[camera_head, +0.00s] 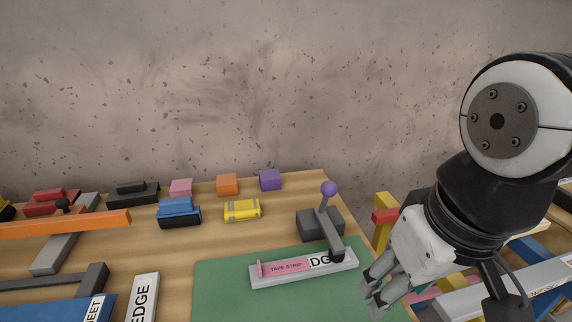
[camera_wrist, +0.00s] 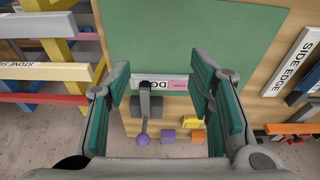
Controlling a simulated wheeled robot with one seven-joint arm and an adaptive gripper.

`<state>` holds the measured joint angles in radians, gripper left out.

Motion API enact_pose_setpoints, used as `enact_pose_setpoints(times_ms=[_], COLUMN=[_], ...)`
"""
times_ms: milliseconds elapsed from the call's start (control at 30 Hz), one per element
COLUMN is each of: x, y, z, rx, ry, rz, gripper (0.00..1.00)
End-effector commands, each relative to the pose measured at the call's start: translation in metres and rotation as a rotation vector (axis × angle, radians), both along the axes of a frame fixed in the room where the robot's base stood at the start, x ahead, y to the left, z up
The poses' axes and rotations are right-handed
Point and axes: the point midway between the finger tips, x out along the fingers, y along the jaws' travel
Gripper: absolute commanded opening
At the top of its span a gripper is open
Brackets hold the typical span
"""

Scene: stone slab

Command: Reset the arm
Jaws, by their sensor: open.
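Below and beyond the fingers lies the white strip (camera_wrist: 175,85) on the green mat (camera_wrist: 190,35). A lever with a purple knob (camera_head: 329,188) stands at the strip's right end, and its grey arm (camera_wrist: 145,100) shows between the fingers.
Orange (camera_head: 228,184), pink (camera_head: 181,187) and purple (camera_head: 270,179) blocks stand along the back of the wooden table. A yellow item (camera_head: 242,210) and a blue one (camera_head: 177,209) lie before them. An orange bar (camera_head: 65,224) is at left. A rack with coloured bars (camera_wrist: 45,50) stands beside the table.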

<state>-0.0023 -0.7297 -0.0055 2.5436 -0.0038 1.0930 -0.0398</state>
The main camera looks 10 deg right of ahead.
Motion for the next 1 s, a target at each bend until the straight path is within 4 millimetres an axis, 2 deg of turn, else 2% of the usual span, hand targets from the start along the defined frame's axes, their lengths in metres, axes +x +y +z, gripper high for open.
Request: enact_pose_setpoints(times_ms=[100,433,733,833,1000], x=[-0.007,-0.008,-0.009,-0.008,-0.006], y=[-0.001,-0.001,-0.002,-0.002,-0.002], z=[-0.002,0.001,0.055,0.065,0.067], rx=[0.016,0.017,0.008,0.006,0.005], ry=[-0.008,-0.012,-0.1,-0.122,-0.132], rz=[-0.041,-0.045,-0.04,-0.039,-0.039], gripper=[0.48,0.48,0.48,0.48,0.48])
